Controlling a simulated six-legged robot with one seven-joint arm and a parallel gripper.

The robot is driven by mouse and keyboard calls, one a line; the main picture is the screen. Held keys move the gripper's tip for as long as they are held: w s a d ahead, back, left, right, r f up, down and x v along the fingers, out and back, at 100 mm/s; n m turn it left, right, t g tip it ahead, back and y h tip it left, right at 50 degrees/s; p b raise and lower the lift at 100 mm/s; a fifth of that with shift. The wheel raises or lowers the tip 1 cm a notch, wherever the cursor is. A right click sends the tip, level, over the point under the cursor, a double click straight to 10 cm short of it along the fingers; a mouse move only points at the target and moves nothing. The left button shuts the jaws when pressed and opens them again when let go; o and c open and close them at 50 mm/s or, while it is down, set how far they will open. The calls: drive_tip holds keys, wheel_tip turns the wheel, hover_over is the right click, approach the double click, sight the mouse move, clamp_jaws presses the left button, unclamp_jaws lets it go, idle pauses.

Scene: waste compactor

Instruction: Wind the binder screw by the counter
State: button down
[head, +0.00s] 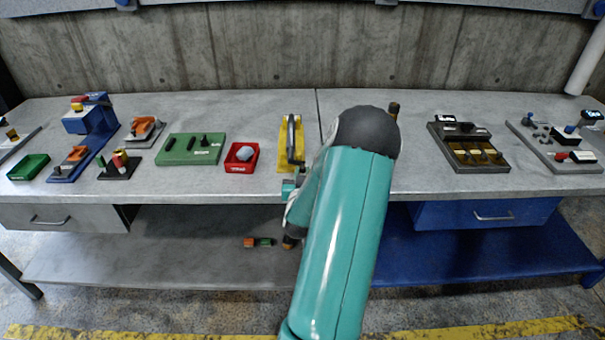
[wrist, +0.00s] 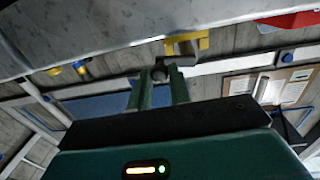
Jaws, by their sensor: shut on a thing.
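A yellow fixture (head: 283,157) with a dark curved handle stands on the worktop near its front edge. In the wrist view, a yellow bracket (wrist: 203,44) with a brownish-grey block shows beyond my fingers. A small dark round knob (wrist: 159,74) sits between the fingertips of my gripper (wrist: 160,80), which is shut on it. I take the knob for the binder screw's end; its shaft is not clear. In the head view, part of my gripper (head: 289,190) shows at the worktop's front edge, just before the yellow fixture; my arm hides the rest. No counter reading is legible.
A red tray (head: 233,167) with a pale lump and a green block board (head: 178,150) lie left of the fixture. A dark unit (head: 455,131) stands to the right.

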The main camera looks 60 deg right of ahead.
drive_tip(key=m, duration=0.1)
drive_tip(key=f+m, duration=0.1)
drive_tip(key=m, duration=0.1)
drive_tip(key=shift+w+a+f+m, duration=0.15)
drive_tip(key=shift+a+f+m, duration=0.05)
drive_tip(key=shift+m, duration=0.1)
drive_tip(key=shift+w+a+f+m+y, duration=0.1)
drive_tip(key=shift+f+m+y, duration=0.1)
drive_tip(key=shift+m, duration=0.45)
drive_tip(key=shift+w+a+f+m+y, duration=0.1)
drive_tip(key=shift+w+f+m, duration=0.05)
drive_tip(key=shift+m, duration=0.45)
drive_tip(key=shift+w+f+m+y, duration=0.1)
drive_tip(key=shift+f+m, duration=0.1)
drive_tip(key=shift+m, duration=0.45)
drive_tip(key=c, duration=1.3)
unclamp_jaws()
drive_tip(key=shift+s+d, duration=0.1)
